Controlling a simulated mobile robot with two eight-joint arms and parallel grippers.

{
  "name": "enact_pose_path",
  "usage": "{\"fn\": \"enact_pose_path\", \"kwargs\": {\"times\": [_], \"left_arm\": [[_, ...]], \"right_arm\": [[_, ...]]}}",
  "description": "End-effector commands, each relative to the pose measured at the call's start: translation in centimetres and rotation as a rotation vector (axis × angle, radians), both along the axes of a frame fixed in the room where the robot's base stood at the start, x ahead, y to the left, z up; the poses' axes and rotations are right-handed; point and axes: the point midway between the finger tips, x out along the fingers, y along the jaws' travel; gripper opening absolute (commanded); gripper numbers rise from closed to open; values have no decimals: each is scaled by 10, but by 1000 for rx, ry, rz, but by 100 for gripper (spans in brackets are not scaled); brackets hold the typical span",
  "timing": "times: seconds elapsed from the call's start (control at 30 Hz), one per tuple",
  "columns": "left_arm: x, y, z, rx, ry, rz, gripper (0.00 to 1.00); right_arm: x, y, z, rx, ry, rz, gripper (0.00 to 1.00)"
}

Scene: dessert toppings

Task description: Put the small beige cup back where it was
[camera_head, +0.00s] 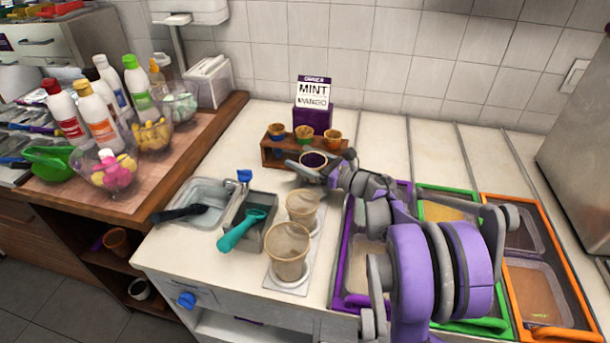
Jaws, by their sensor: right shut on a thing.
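The small beige cup (313,159), with a pale rim and dark inside, is held in my right gripper (312,168). The gripper is shut on it, just in front of a small wooden rack (272,154). The held cup hides part of the rack's front. I cannot tell whether it touches the rack. My left gripper is not in view.
Two larger beige cups (289,252) stand in front on a pale mat. A sink and a grey bin with a teal scoop (241,230) lie left. Framed topping trays (536,285) lie right, partly behind my right arm. A mint sign (313,92) stands behind the rack.

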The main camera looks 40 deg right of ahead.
Motion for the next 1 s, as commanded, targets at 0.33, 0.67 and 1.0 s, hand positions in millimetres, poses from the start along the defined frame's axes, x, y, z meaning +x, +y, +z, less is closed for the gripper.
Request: {"fn": "enact_pose_path", "kwargs": {"times": [0.33, 0.67, 1.0], "left_arm": [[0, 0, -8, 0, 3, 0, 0], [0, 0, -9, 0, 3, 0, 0], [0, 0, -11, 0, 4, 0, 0]], "right_arm": [[0, 0, -39, 1, 0, 0, 11], [0, 0, -44, 1, 0, 0, 11], [0, 0, -46, 0, 0, 0, 100]]}}
